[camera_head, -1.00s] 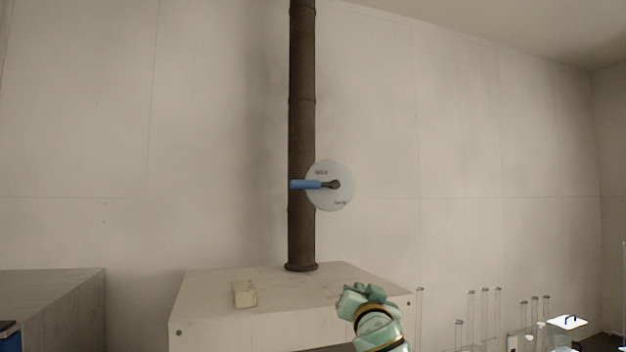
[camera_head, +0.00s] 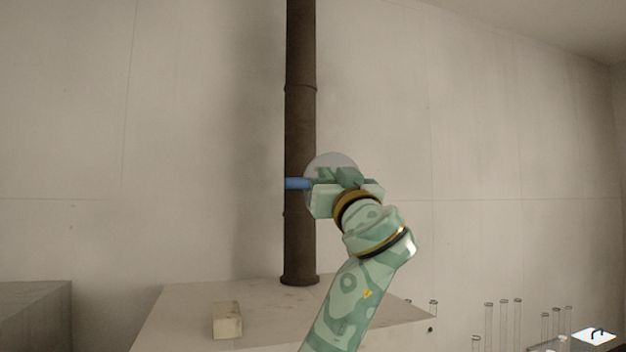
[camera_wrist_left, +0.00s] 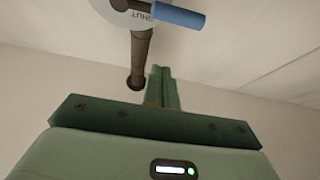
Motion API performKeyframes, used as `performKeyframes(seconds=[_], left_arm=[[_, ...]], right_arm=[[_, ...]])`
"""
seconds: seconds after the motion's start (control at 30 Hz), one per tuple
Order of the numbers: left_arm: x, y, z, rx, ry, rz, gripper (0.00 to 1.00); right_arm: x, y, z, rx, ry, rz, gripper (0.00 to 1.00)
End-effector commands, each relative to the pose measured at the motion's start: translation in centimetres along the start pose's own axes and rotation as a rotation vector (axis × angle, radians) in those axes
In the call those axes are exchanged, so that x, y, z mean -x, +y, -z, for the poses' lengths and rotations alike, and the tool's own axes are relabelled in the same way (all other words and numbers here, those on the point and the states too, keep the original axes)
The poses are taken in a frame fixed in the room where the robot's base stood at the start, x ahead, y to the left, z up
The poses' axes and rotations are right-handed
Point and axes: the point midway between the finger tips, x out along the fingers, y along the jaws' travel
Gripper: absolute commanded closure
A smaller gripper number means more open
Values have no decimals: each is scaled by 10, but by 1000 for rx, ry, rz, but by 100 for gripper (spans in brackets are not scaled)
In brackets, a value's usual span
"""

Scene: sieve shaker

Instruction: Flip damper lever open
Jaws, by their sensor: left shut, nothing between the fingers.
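The damper lever has a blue handle (camera_head: 296,183) and lies about level, pointing left across the dark pipe. In the left wrist view the blue handle (camera_wrist_left: 179,15) and its dark pivot arm show at the top edge. Behind it is a pale round dial (camera_head: 330,160) with part of the word "SHUT" readable near the lever. My left gripper (camera_head: 340,178) is in front of the dial and hides most of it and the lever's pivot end. In the left wrist view its fingers (camera_wrist_left: 160,75) are together and empty, apart from the handle in the picture. Contact cannot be told.
The dark vertical pipe (camera_head: 300,120) stands on a pale cabinet top (camera_head: 270,312). A small cream block (camera_head: 227,320) lies on that top at the left. Glass tubes (camera_head: 504,320) stand at lower right. The wall around the dial is clear.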

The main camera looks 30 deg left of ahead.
Motion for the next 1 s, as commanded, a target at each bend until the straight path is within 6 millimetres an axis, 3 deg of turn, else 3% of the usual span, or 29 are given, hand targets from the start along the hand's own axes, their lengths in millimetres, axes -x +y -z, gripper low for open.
performKeyframes(seconds=[0.27, 0.47, 0.83, 1.0], left_arm=[[-2, 0, 0, -2, -1, 0, 100], [-25, 0, 3, -6, 0, 2, 100], [-104, -1, 5, -5, -1, 2, 100], [-94, 0, -23, -6, -2, -2, 100]], right_arm=[[4, -1, -30, 6, -45, 2, 55], [18, 6, -19, 7, -32, -6, 55], [68, 0, -4, 1, -17, 3, 55], [78, -1, -4, 0, -19, 5, 55]])
